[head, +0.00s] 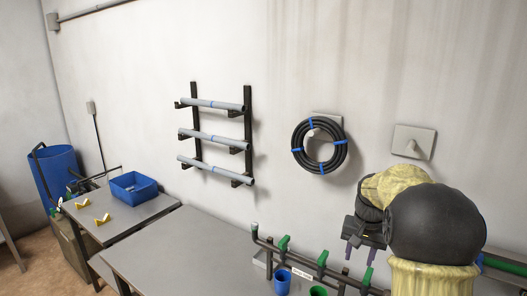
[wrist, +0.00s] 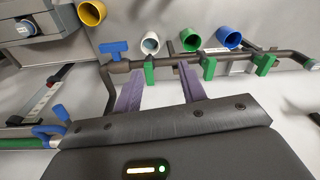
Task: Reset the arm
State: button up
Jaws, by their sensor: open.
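My gripper (head: 360,256) is at the lower right of the head view, in front of the wall and by the dark manifold pipe (head: 306,262). Its two purple fingers stand apart with nothing between them; it also shows in the wrist view (wrist: 161,84). In the wrist view the pipe (wrist: 180,61) runs across just past the fingertips; whether they touch it I cannot tell. Green valve handles (wrist: 208,68) and a blue handle (wrist: 113,47) sit on the pipework. My arm hides part of the manifold in the head view.
Yellow (wrist: 92,12), white (wrist: 150,43), green (wrist: 190,40) and blue (wrist: 228,37) cups stand near the pipe. A grey table (head: 185,255) is largely clear. A blue bin (head: 133,188) sits on the left table. A pipe rack (head: 248,125) and coiled hose (head: 298,140) hang on the wall.

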jog(key=s+a+f+n, duration=0.2)
jog(key=s+a, duration=0.3)
jog(key=s, duration=0.5)
jog(key=s+a+f+n+t, duration=0.1)
jog(key=s+a+f+n, duration=0.2)
jog(key=s, duration=0.7)
notch_tip(320, 180, down, 2)
jog(key=shift+s+a+f+t, duration=0.1)
jog(key=shift+s+a+t, duration=0.25)
jog(key=shift+a, duration=0.8)
jog(key=shift+c, duration=0.5)
